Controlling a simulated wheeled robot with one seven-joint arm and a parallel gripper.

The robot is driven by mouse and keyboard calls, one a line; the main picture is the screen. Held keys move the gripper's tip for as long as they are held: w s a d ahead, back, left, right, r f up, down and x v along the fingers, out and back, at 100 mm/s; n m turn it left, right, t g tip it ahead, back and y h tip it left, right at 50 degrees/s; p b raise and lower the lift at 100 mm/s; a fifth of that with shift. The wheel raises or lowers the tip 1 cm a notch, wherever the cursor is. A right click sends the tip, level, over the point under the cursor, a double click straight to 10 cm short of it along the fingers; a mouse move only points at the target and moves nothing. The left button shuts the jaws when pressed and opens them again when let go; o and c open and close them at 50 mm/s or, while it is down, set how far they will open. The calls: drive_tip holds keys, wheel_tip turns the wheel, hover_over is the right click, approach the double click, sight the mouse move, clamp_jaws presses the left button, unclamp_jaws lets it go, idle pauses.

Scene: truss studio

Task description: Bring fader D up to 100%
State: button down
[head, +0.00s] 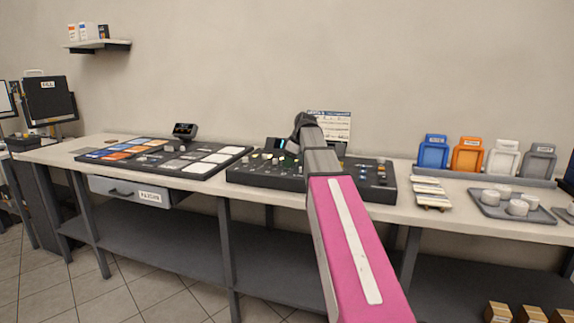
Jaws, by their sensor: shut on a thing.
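The dark control console (240,176) lies on the long bench, with several small knobs and lit buttons on its top. My arm reaches across it from the front, and my gripper (291,150) is low over its back middle part, small and partly hidden by my wrist. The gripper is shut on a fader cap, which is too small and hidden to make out. Fader D's label and position cannot be read from here. A small dark screen with a blue glow (281,144) stands at the console's back edge.
A board of colored and white swatches (205,160) lies left of the console. A printed sheet (338,125) stands behind it. Right are sample cards (430,192), a rack of colored holders (480,179) and a tray (489,207) with several white pots. My arm covers the console's middle.

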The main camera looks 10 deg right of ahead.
sight(295, 163)
drive_tip(key=w+d, duration=0.1)
drive_tip(key=w, duration=0.1)
drive_tip(key=w+d, duration=0.1)
drive_tip(key=w, duration=0.2)
drive_tip(key=w+d, duration=0.2)
drive_tip(key=shift+w+d, duration=0.1)
drive_tip(key=shift+w, duration=0.05)
drive_tip(key=c, duration=1.1)
unclamp_jaws()
drive_tip(key=v, duration=1.1)
